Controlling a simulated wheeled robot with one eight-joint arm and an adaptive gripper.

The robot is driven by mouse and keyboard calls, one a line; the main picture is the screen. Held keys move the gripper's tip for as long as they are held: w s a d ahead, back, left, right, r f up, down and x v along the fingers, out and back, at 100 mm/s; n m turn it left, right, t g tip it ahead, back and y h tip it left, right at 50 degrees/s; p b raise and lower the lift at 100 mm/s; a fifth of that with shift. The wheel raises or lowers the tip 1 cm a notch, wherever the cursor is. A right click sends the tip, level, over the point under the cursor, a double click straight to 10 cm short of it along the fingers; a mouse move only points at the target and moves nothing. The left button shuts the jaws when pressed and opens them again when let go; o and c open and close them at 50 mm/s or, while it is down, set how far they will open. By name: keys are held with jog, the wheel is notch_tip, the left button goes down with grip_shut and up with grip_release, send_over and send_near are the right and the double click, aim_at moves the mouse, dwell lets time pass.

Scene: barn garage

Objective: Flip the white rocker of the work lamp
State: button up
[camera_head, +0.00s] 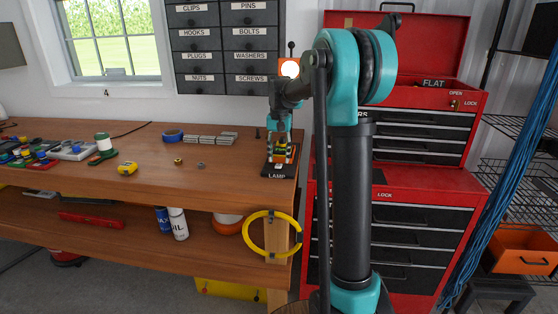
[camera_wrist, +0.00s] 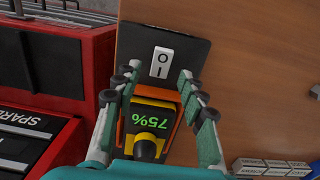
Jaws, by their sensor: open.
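The work lamp's dark base (camera_head: 279,169), labelled LAMP, sits near the right end of the wooden workbench. An orange head with a bright white disc (camera_head: 289,68) shows above it, partly behind my arm. In the wrist view the white rocker (camera_wrist: 160,62), marked O and I, is on the black base plate (camera_wrist: 191,33). Below it is an orange and yellow unit with a green 75% display (camera_wrist: 152,118) and a black knob (camera_wrist: 146,149). My gripper (camera_wrist: 158,80) is open and empty, its fingers either side of this unit, the fingertips just below the rocker in the picture. I cannot tell its height above.
Red tool chests (camera_head: 392,177) stand close to the right of the bench (camera_head: 200,180). Grey bars (camera_head: 212,138), blue tape (camera_head: 173,135) and a yellow tape measure (camera_head: 127,168) lie to the left. Labelled drawers (camera_head: 222,45) hang behind.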

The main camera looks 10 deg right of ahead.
notch_tip(320, 180, up, 10)
jog(key=shift+w, duration=0.2)
dwell(0.3)
